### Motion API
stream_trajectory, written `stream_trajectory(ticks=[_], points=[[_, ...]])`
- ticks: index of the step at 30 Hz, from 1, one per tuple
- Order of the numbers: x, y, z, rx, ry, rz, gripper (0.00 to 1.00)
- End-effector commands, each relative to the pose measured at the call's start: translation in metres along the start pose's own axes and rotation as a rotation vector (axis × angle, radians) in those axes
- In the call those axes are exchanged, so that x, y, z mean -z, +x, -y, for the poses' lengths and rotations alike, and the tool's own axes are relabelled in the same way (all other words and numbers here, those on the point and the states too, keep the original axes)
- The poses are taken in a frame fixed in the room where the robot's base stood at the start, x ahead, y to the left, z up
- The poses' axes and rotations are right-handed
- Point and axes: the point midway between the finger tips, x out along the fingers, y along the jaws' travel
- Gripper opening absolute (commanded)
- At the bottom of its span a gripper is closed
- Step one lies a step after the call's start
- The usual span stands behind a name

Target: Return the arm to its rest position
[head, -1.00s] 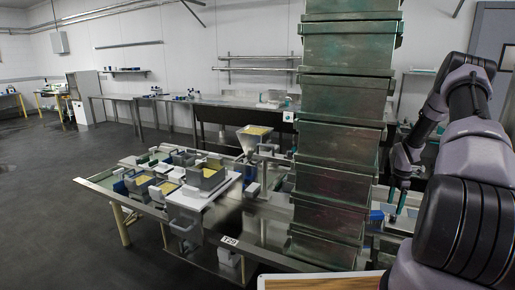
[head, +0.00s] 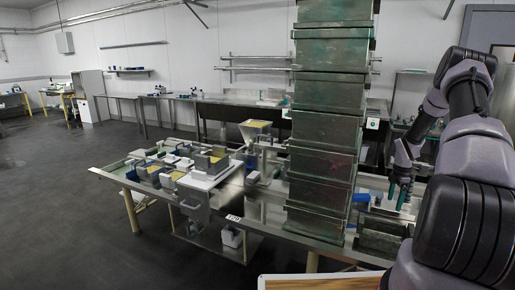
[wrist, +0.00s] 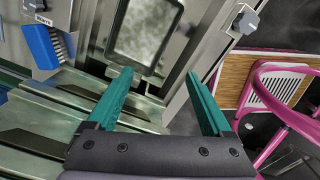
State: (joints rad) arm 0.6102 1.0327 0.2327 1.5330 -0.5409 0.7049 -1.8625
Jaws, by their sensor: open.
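My arm (head: 478,140) reaches in from the right edge of the head view, bends high up and comes down to the right of a tall stack of metal moulds. My gripper (wrist: 158,77) is open, with its two teal fingers apart and nothing between them. In the head view its teal fingers are small, low on the right. In the wrist view a metal surface with a framed, mottled panel (wrist: 146,32) lies beyond the fingertips. I cannot tell how far it is from them.
The tall mould stack (head: 325,130) rises from the metal table (head: 270,220) left of my arm. Filled moulds (head: 158,175) stand at the table's left. A blue brush (wrist: 45,45) and a pink chair (wrist: 280,95) flank the gripper view. Floor at left is clear.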

Motion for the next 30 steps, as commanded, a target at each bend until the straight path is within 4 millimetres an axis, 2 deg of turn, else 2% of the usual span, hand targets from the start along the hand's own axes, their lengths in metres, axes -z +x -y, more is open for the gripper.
stream_trajectory(ticks=[8, 11, 17, 20, 23, 24, 30], points=[[0.013, -0.041, -0.004, -0.021, 0.078, 0.014, 0.84], [0.021, -0.063, -0.005, -0.034, 0.121, 0.021, 0.84], [0.043, -0.122, -0.005, -0.073, 0.244, 0.033, 0.84], [0.060, -0.163, 0.000, -0.104, 0.332, 0.035, 0.84], [0.085, -0.215, 0.010, -0.146, 0.451, 0.030, 0.84], [0.095, -0.236, 0.017, -0.164, 0.506, 0.024, 0.84], [0.147, -0.327, 0.063, -0.247, 0.776, -0.035, 0.84]])
